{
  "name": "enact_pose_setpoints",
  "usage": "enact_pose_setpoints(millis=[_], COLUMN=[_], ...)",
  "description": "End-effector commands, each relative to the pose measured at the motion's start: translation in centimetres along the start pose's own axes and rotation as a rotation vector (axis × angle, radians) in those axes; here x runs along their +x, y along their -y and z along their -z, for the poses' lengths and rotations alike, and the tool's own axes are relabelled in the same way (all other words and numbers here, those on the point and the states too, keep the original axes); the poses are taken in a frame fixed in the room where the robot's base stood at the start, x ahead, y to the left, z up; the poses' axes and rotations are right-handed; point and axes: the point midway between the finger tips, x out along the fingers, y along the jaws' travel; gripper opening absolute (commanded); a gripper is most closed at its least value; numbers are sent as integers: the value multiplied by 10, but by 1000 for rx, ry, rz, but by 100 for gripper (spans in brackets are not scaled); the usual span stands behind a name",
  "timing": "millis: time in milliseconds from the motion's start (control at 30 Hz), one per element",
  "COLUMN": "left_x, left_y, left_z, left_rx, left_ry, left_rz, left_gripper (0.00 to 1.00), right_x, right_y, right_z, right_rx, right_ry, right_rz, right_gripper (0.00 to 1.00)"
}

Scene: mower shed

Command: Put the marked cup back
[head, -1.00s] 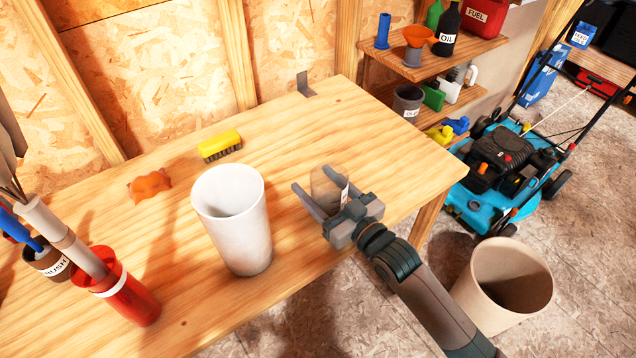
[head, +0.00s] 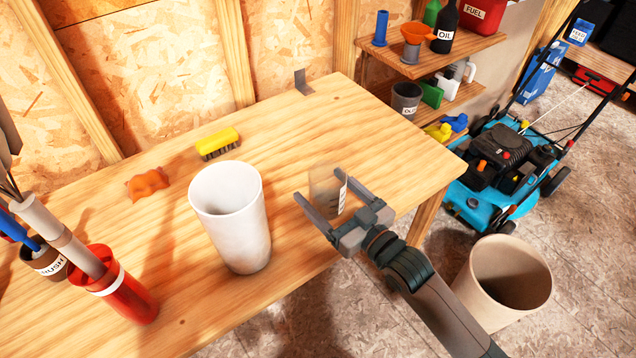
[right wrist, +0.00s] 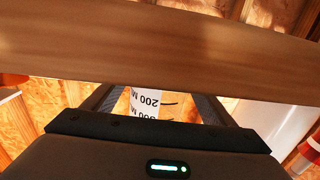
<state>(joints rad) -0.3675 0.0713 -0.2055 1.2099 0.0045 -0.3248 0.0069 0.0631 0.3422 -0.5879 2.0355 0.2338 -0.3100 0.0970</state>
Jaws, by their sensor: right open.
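The marked cup (head: 325,188) is a small see-through cup with dark printed markings. It appears to stand on the wooden workbench, right of the white bin. My right gripper (head: 322,187) is open, with a finger on either side of the cup. In the right wrist view the cup (right wrist: 147,103) shows between the two fingers, with "200 M" reading upside down. A dark edge of the gripper hides its lower part. I cannot tell whether a finger touches the cup. My left gripper is not in view.
The white bin (head: 232,220) stands close left of the cup. A yellow brush (head: 218,144), an orange rag (head: 148,184) and a red container (head: 125,290) are on the workbench (head: 290,130). A beige bucket (head: 505,285) is on the floor right. The bench behind the cup is clear.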

Motion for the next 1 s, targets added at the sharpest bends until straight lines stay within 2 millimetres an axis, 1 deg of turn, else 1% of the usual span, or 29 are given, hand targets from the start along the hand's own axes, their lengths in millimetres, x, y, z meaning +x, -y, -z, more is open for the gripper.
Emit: enact_pose_setpoints(millis=[33, 300, 400, 500, 667, 1000], left_x=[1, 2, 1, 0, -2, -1], left_y=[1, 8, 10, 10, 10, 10], left_z=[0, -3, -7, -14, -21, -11], left_rx=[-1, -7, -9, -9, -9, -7], left_ry=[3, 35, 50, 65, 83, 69], left_rz=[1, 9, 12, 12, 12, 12], left_gripper=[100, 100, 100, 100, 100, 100], right_x=[-10, -58, -72, -81, -88, -88], right_y=[0, 0, 0, 0, 0, 0], right_z=[-3, -2, -2, -1, 0, 0], right_rx=[0, -1, -1, 0, 0, 0], right_ry=[3, 1, 2, 2, 0, 0], right_rz=[-1, -1, -1, -1, -1, -1], right_gripper=[78, 78, 78, 78, 78, 78])
